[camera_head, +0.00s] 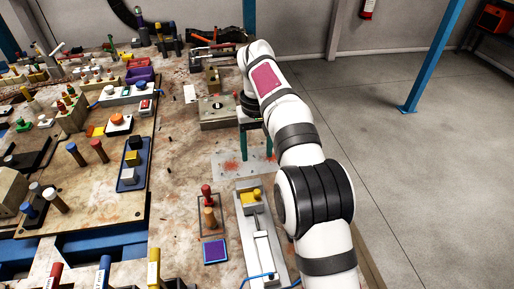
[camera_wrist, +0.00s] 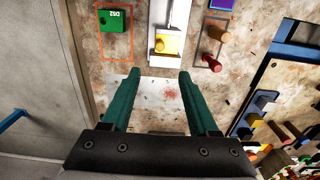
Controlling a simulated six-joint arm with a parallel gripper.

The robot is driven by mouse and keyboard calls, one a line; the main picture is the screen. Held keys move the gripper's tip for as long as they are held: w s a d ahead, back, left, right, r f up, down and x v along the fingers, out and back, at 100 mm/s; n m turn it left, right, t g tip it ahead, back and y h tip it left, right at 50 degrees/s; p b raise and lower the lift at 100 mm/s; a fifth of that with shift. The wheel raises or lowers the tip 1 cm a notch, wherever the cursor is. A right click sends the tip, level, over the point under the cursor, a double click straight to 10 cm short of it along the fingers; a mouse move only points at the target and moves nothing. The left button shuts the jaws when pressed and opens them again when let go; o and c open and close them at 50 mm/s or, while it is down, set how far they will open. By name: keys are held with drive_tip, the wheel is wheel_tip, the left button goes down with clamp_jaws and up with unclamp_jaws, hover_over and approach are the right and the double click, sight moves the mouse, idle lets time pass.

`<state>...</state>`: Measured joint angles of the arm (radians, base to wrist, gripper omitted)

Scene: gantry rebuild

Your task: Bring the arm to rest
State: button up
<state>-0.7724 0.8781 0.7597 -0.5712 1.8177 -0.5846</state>
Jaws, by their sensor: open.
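My gripper (camera_wrist: 160,82) shows in the wrist view with two green fingers spread apart and nothing between them. In the head view my gripper (camera_head: 257,150) is partly hidden by my white arm and points down over the table's right side. Below it lies a pale plate with reddish stains (camera_head: 229,166), which also shows between the fingers in the wrist view (camera_wrist: 160,95). The fingers appear to be above the plate; I cannot tell the exact height.
The worktable (camera_head: 175,215) is crowded on the left with boards of buttons and pegs. A metal fixture with a yellow block (camera_head: 250,197), a red peg (camera_head: 206,192) and a purple square (camera_head: 215,251) lie nearby. A green block (camera_wrist: 116,20) sits within an orange outline. Open floor (camera_head: 420,160) lies right.

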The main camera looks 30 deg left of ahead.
drive_tip(key=shift+r, duration=0.2)
idle(0.4)
drive_tip(key=s+d+r+m, duration=0.1)
drive_tip(key=d+r+m, duration=0.2)
drive_tip(key=d, duration=0.6)
drive_tip(key=s+d+r+m, duration=0.2)
drive_tip(key=d+r, duration=0.2)
drive_tip(key=d, duration=0.4)
drive_tip(key=s+d+f+m+y, duration=0.1)
drive_tip(key=s+d+m, duration=0.4)
drive_tip(key=s+d, duration=0.7)
drive_tip(key=s+d+f+m, duration=0.4)
drive_tip(key=s+f, duration=0.2)
drive_tip(key=s, duration=0.4)
drive_tip(key=shift+s+d+m+y, duration=0.15)
drive_tip(key=shift+d+m+y, duration=0.15)
drive_tip(key=shift+d+y, duration=0.1)
